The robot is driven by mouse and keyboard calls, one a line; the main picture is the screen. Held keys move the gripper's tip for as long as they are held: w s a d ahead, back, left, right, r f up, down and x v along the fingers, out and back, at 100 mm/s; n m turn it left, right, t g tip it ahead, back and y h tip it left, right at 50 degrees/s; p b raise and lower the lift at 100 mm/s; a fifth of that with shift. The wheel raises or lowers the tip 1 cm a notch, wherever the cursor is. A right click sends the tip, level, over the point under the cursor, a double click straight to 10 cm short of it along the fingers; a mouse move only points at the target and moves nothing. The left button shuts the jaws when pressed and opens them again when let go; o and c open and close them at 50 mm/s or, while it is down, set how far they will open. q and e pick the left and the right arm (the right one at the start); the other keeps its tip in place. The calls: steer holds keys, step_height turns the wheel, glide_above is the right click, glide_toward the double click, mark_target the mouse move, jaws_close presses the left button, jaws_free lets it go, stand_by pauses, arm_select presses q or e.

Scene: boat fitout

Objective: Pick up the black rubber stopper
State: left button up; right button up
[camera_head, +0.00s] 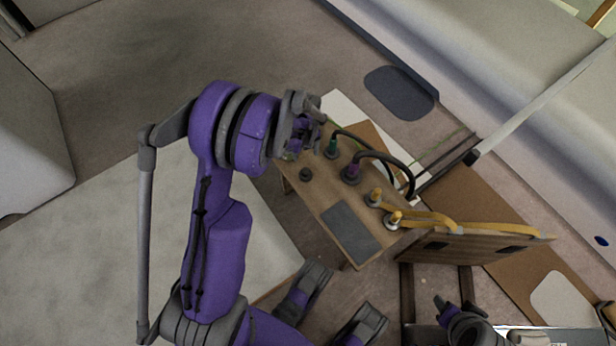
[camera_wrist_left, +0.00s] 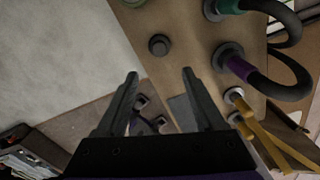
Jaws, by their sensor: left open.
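The black rubber stopper (camera_head: 305,174) is a small dark round piece on the brown wooden bench top, near its left edge. In the left wrist view the stopper (camera_wrist_left: 159,45) shows just beyond the gap between the fingertips, with nothing around it. My left gripper (camera_head: 308,130) is above the far left end of the bench, seen side-on in the head view. In the left wrist view its two fingers (camera_wrist_left: 160,73) are spread and empty. Dark and purple parts at the bottom right of the head view may be my right gripper; its jaws cannot be made out.
Beside the stopper, black hoses with a green fitting (camera_head: 332,148) and a purple fitting (camera_head: 351,173) arch over the bench (camera_head: 323,199). Yellow-ended fittings (camera_head: 376,196) with yellow hoses run right to a wooden panel (camera_head: 470,246). A flat grey pad (camera_head: 350,232) lies at the near end.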

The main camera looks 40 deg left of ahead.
mark_target(306, 171)
arm_select(q)
steer(key=shift+m, duration=0.4)
step_height(306, 171, down, 12)
steer(key=b, duration=0.3)
steer(key=shift+w+a+f+b, duration=0.1)
steer(key=shift+w+a+b, duration=0.05)
steer(key=shift+b, duration=0.2)
jaws_close()
